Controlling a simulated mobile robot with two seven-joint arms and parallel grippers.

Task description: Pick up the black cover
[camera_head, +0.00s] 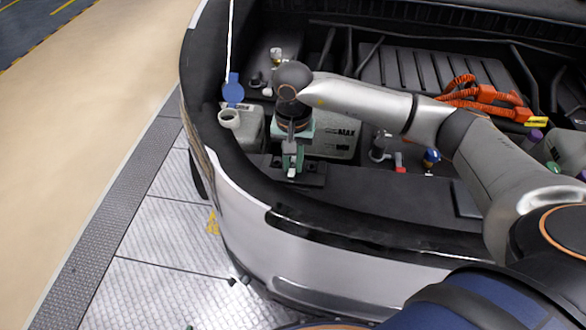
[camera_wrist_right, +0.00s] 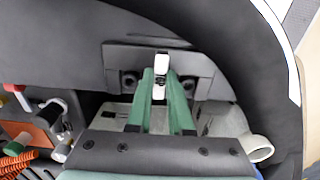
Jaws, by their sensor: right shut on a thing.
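The black cover (camera_head: 314,172) is a dark panel at the front edge of the open compartment, below the coolant tank. In the right wrist view the dark panel (camera_wrist_right: 220,72) shows round recesses on either side of my fingers. My right gripper (camera_head: 292,166) points down at it, with green fingers together. In the wrist view the right gripper (camera_wrist_right: 160,88) is shut, with a small white piece (camera_wrist_right: 161,62) at the fingertips. The fingers hide the grasped part of the cover. The cover looks level and in its place. My left gripper is not in view.
The pale coolant tank (camera_head: 335,142) stands just behind the gripper, its open neck (camera_head: 229,118) at left beside a blue cap (camera_head: 233,92). Orange cables (camera_head: 480,95) and a red-handled fitting (camera_head: 398,164) lie to the right. The curved car front (camera_head: 350,240) borders the compartment.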

